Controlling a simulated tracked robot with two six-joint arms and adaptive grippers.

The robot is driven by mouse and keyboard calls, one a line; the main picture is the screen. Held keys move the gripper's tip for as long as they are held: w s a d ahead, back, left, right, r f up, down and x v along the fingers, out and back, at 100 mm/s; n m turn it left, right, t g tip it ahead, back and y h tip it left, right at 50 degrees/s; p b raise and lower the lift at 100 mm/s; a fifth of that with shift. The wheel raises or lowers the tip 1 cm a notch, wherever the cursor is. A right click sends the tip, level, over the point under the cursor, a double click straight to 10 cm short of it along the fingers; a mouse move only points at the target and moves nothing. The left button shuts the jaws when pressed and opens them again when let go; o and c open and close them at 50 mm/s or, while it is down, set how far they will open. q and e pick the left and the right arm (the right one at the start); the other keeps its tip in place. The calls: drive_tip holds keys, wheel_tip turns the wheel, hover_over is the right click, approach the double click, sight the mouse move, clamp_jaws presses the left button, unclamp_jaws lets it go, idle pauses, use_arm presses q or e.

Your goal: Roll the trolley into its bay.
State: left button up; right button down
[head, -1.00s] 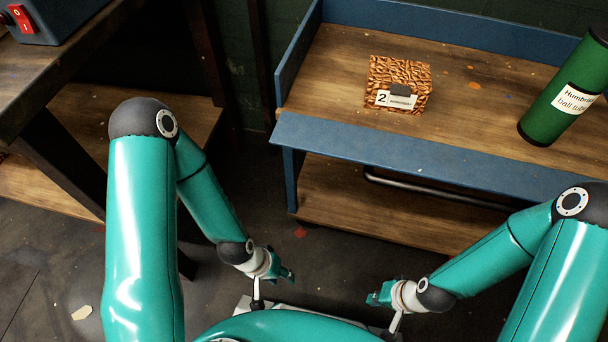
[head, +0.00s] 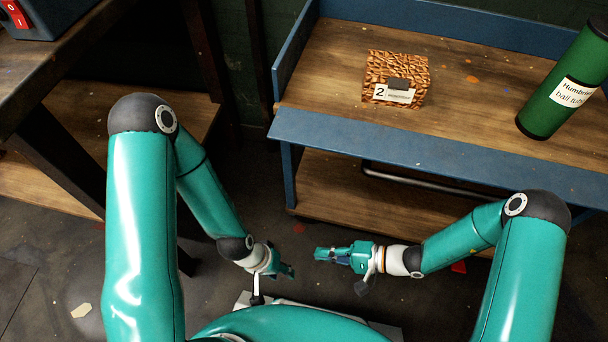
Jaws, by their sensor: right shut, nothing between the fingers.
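A blue-framed trolley (head: 420,152) with wooden shelves stands at the upper right, a grey bar (head: 430,181) under its front edge. I take it to be the task's trolley. Its bay cannot be made out. My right gripper (head: 323,254) is shut and empty, pointing left over the floor in front of the trolley, apart from it. My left gripper (head: 288,271) is just to its lower left, over the floor and also clear of the trolley. Its fingers are too small to tell open from shut.
A patterned box (head: 394,68) labelled 2 and a green ball tube (head: 560,95) stand on the trolley's top. A wooden bench (head: 60,50) with a blue device (head: 60,15) is at the left. Dark floor shows between bench and trolley.

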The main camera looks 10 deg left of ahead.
drive_tip(key=w+d+r+m+t+y, duration=0.1)
drive_tip(key=w+r+t, duration=0.1)
drive_tip(key=w+t, duration=0.4)
drive_tip(key=w+d+r+m+t, duration=0.15)
drive_tip(key=w+t, duration=0.25)
drive_tip(key=w, duration=0.5)
drive_tip(key=b, duration=0.4)
approach(294, 168)
drive_tip(key=w+a, duration=0.2)
drive_tip(key=w, duration=0.2)
drive_tip(key=a, duration=0.1)
drive_tip(key=s+a, duration=0.1)
drive_tip(key=a, duration=0.1)
drive_tip(key=shift+a+r, duration=0.2)
drive_tip(key=shift+a, duration=0.1)
